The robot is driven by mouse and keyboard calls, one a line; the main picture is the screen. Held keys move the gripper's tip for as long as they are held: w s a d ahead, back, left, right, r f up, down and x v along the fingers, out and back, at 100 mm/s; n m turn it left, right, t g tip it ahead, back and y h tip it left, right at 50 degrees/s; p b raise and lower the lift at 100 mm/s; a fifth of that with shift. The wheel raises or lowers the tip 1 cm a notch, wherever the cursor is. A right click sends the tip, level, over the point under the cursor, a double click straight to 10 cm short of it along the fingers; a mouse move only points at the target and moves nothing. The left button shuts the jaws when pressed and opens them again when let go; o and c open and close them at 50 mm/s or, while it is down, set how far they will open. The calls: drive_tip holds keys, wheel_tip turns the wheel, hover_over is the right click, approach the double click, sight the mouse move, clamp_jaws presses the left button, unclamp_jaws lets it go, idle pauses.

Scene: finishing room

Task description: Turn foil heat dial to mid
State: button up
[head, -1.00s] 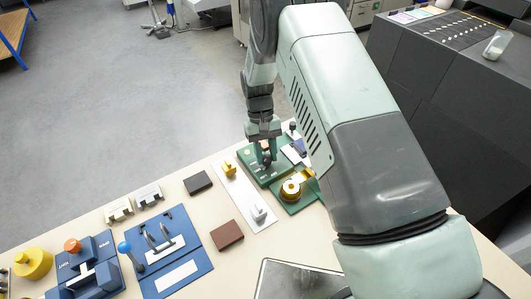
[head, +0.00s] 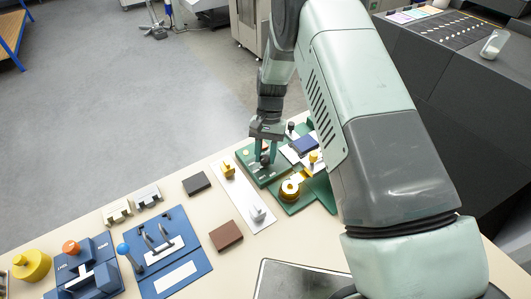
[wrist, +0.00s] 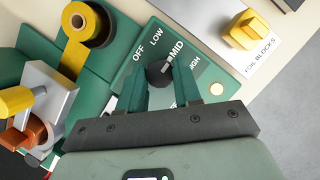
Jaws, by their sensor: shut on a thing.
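The foil heat dial is a round black knob (wrist: 159,73) on a green panel (wrist: 122,98). White labels OFF, LOW and MID run around it, with another label ending in GH partly hidden by a finger. A pale mark on the knob faces roughly towards MID. My gripper (wrist: 161,80) is shut on the dial, with one green finger on each side. In the head view my gripper (head: 264,155) reaches down to the green panel (head: 262,174), and its fingers hide much of the dial.
A gold foil roll (head: 290,188) sits close beside the panel. The white foil blocks plate (head: 242,194) with a yellow block (head: 228,171) lies left of it. A brown block (head: 226,236) and blue fixtures (head: 160,250) stand further left. Grey floor lies beyond the table.

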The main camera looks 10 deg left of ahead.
drive_tip(key=o, duration=1)
drive_tip(key=shift+o, duration=0.2)
drive_tip(key=v, duration=1)
drive_tip(key=shift+r, duration=0.4)
drive_tip(key=shift+w, duration=0.15)
